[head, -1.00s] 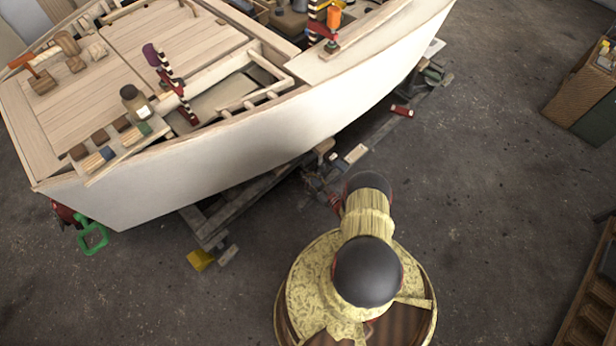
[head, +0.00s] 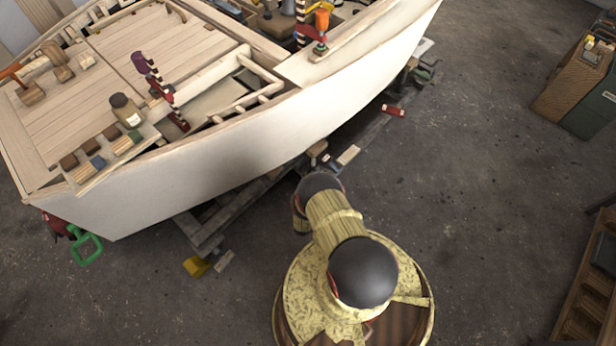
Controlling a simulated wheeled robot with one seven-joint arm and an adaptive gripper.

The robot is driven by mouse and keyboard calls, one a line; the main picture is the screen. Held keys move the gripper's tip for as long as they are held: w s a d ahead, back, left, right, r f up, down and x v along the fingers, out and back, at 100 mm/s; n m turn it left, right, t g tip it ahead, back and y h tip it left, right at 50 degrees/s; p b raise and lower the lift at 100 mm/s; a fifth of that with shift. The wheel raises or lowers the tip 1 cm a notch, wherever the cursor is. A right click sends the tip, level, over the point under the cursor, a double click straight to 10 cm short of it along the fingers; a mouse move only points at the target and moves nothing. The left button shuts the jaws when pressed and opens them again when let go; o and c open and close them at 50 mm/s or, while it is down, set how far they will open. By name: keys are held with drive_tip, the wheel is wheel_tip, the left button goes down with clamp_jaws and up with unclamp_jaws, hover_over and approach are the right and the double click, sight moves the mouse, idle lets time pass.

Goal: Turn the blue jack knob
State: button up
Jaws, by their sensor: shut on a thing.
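I cannot make out the blue jack knob in the head view. The white plywood hull (head: 250,165) rests on a dark timber cradle (head: 215,228) across the upper left. My arm stands in front of the hull's near side and its outer links reach toward the cradle. These links cover part of the floor and cradle edge. My gripper is hidden below or behind my own arm, so what it touches does not show.
A green handle (head: 87,247) hangs by the hull's left corner. A yellow block (head: 196,266) lies by the cradle. A red object (head: 393,110) lies right of the hull. A cabinet (head: 578,85) and shelf (head: 590,290) stand at right. Floor between is clear.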

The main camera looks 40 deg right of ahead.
drive_tip(key=shift+s+d+m+g+h, duration=0.15)
drive_tip(key=shift+s+m+g+h, duration=0.1)
drive_tip(key=shift+m+g+h, duration=0.5)
drive_tip(key=shift+s+d+m+g+h, duration=0.1)
drive_tip(key=shift+s+m+g+h, duration=0.15)
drive_tip(key=shift+m+g, duration=0.6)
drive_tip(key=shift+s+d+m+g+h, duration=0.2)
drive_tip(key=shift+m+g+h, duration=0.3)
drive_tip(key=shift+g, duration=0.6)
drive_tip(key=o, duration=1.3)
drive_tip(key=shift+c, duration=0.2)
drive_tip(key=v, duration=1.2)
drive_tip(key=shift+w+f, duration=0.1)
